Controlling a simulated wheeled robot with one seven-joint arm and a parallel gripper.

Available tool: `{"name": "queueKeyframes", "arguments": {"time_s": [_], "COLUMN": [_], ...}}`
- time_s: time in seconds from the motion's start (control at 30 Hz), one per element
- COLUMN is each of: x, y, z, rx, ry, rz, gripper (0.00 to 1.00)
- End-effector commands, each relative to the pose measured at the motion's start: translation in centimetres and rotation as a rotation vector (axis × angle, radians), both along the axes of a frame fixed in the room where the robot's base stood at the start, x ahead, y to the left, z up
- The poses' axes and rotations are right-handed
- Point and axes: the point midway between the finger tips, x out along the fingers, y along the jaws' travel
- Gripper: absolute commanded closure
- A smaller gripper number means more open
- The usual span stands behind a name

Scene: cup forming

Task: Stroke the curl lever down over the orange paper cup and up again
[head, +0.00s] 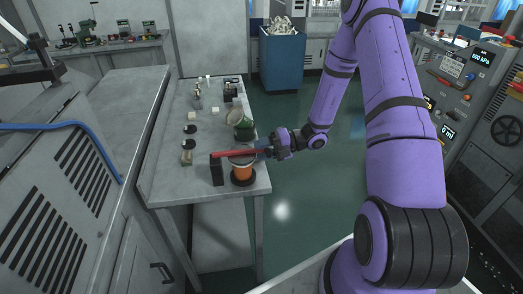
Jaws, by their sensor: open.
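The orange paper cup (242,173) stands upright in a dark round base near the front right corner of the grey bench. The red curl lever (232,153) runs roughly level from a black post (216,169) on the left, across the top of the cup, to the right. A pale ring shows under the lever at the cup's mouth. My gripper (266,152) is at the lever's right end, open, with its fingers pointing left. Its fingertips are small here, and I cannot tell whether they touch the lever.
A green and white cup-like piece (241,124) lies tilted behind the lever. Several small blocks and dark discs sit along the bench (163,178). A blue bin (283,60) stands on the floor behind. Open floor lies right of the bench.

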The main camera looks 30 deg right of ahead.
Motion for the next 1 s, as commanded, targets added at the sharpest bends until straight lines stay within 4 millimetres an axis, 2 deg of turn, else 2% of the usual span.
{"name": "queueKeyframes", "arguments": {"time_s": [0.3, 0.33, 0.5, 1.0], "x": [0.1, 0.1, 0.1, 0.0], "y": [0.3, 0.3, 0.3, -0.7], "z": [0.0, 0.0, -0.1, 0.1], "rx": [0.0, 0.0, -0.001, -0.03], "ry": [-0.001, -0.001, 0.0, 0.011], "rz": [0.001, 0.001, 0.001, 0.0], "gripper": [0.58, 0.6, 0.99, 1.0]}}
